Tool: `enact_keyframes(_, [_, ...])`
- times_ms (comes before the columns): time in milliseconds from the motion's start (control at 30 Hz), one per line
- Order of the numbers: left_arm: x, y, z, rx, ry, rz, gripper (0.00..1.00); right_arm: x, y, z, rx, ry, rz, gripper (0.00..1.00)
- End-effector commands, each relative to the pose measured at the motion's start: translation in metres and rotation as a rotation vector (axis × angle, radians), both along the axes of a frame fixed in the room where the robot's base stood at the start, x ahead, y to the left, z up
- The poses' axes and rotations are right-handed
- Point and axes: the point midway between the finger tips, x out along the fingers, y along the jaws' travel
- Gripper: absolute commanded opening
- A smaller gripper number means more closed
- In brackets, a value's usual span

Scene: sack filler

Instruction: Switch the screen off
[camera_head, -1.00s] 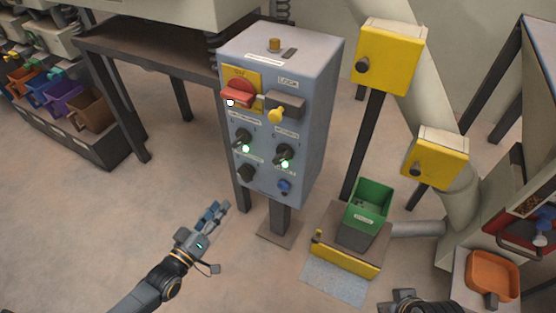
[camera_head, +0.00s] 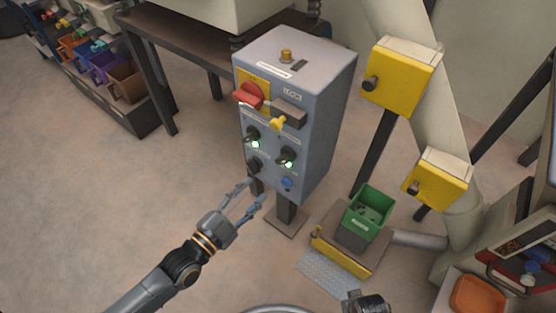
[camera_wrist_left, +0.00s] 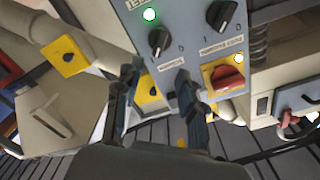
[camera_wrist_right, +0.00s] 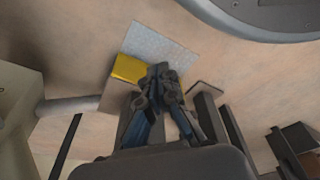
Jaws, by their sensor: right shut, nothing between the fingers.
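The grey control box (camera_head: 315,110) stands on a post at the middle of the head view. Its front has an upper left black knob (camera_head: 252,134) and a right black knob (camera_head: 289,153), each beside a lit green lamp. A lower left black knob (camera_head: 254,165) has no visible lit lamp. My left gripper (camera_head: 256,190) is open and empty, low in front of the box. In the left wrist view its fingers are spread, with black knobs (camera_wrist_left: 159,41) beyond them. My right gripper (camera_wrist_right: 162,76) is shut and empty, low at the right.
Yellow boxes (camera_head: 403,75) and a green bin (camera_head: 368,210) stand to the right. The floor left of the box is clear.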

Motion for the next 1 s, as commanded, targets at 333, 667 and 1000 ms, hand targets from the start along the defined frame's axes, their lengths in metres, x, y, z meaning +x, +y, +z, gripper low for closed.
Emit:
enact_keyframes(333, [0.061,-0.044,0.0,-0.005,-0.001,0.0,0.4,0.013,0.001,0.02,0.001,-0.014,-0.003,0.0])
enact_keyframes(667, [0.093,-0.068,0.0,-0.005,0.001,-0.001,0.4,0.021,0.003,0.037,0.002,-0.022,-0.005,0.0])
enact_keyframes(1000, [0.096,-0.07,0.0,-0.003,0.001,-0.001,0.4,0.022,0.002,0.038,0.001,-0.022,-0.005,0.0])
